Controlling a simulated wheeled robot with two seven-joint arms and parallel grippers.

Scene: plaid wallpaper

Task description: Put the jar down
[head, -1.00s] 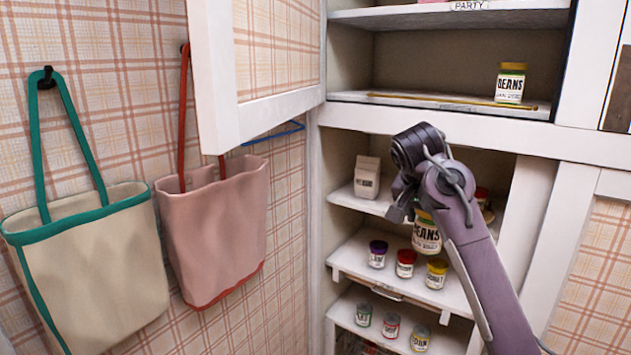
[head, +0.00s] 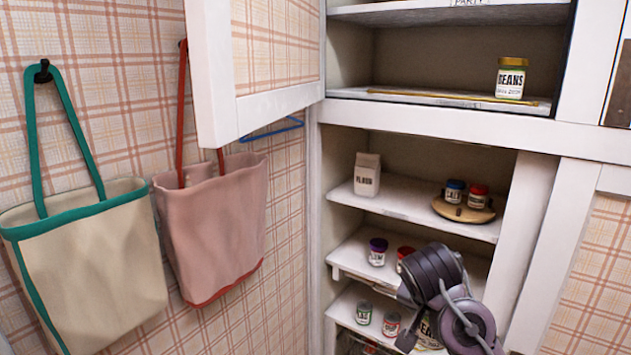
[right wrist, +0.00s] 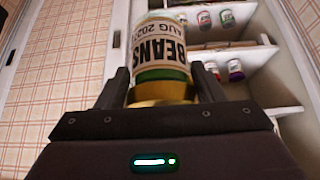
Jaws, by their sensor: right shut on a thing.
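The jar labelled BEANS, with a gold lid, is held in my right gripper (right wrist: 164,88). In the right wrist view the jar (right wrist: 162,45) is between the two fingers, its label upside down in that picture. In the head view my right gripper (head: 413,318) is low in front of the lower shelves, and only part of the jar (head: 428,330) shows beside it; the arm hides the rest. I cannot tell whether the jar touches a shelf. A second BEANS jar (head: 511,85) stands on the upper shelf. My left gripper is out of view.
A carton (head: 367,175) and a round wooden board (head: 463,213) with two jars stand on the shelf below. Small jars (head: 378,252) line lower shelves. An open cabinet door (head: 280,115) and two hanging bags (head: 212,225) are at left.

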